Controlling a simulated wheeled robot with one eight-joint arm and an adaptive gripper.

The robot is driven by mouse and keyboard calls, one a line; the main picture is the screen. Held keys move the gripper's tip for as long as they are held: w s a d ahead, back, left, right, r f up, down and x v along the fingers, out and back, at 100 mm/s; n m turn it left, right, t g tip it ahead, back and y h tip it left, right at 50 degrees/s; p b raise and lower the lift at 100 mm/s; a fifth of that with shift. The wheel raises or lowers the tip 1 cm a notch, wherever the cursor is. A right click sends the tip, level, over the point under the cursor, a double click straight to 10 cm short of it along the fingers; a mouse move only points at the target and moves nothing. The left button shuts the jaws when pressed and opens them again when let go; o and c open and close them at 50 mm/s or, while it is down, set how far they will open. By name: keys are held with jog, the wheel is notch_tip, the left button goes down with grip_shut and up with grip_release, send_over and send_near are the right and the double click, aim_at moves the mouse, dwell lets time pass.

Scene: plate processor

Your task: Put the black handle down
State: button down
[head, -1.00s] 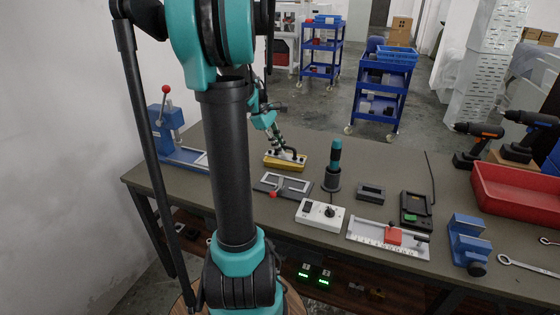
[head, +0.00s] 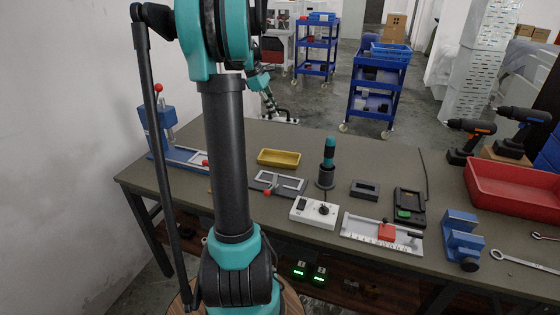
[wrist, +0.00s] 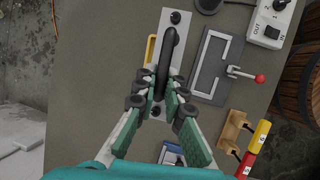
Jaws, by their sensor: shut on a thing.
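The black handle (wrist: 166,52) is a curved bar on a pale flat plate (wrist: 178,30) with dark knobs at its ends. My gripper (wrist: 159,100) is shut on the handle, with its green-and-black fingers on both sides of the bar.
A grey clamp fixture (head: 262,184) with a red-tipped lever, a teal tool in a black stand (head: 327,168) and a white knob box (head: 313,212) stand nearby. A blue press (head: 163,132) is at left. The bench (head: 230,148) has bare room around the tray.

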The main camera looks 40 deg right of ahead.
jog(key=w+d, duration=0.2)
send_near(280, 160)
jog(key=x, duration=0.4)
jog(key=shift+d+f, duration=0.1)
jog(key=shift+f, duration=0.15)
jog(key=shift+f, duration=0.1)
jog(key=c, duration=1.6)
grip_release()
jog(key=v, duration=1.2)
jog(key=shift+s, duration=0.2)
